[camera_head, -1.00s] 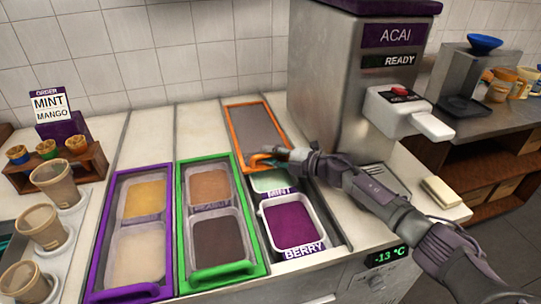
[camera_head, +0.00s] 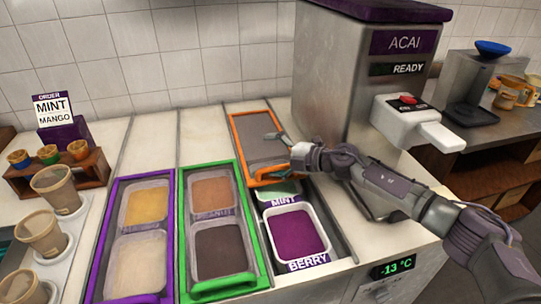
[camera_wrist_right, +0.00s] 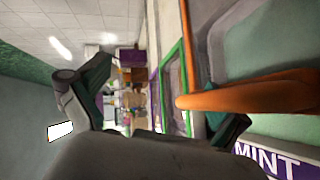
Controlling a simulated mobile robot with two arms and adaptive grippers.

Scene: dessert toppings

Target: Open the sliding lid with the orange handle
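The orange-framed sliding lid (camera_head: 241,138) lies toward the back of the right-hand track, in the head view. The berry tub (camera_head: 297,232) in front of it is uncovered. The mint tub (camera_head: 284,190) shows only in part, at the lid's front edge. The orange handle (camera_head: 272,166) is at that front edge; it also crosses the right wrist view (camera_wrist_right: 250,95). My right gripper (camera_head: 283,147) is open over the front part of the lid. One finger is close to the handle; I cannot tell whether they touch. My left gripper is not in view.
A purple-framed lid (camera_head: 104,232) and a green-framed lid (camera_head: 182,225) cover the tubs to the left. The acai machine (camera_head: 340,90) stands close behind my right arm. Cups (camera_head: 57,189) stand at the left. The counter behind the lids is bare.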

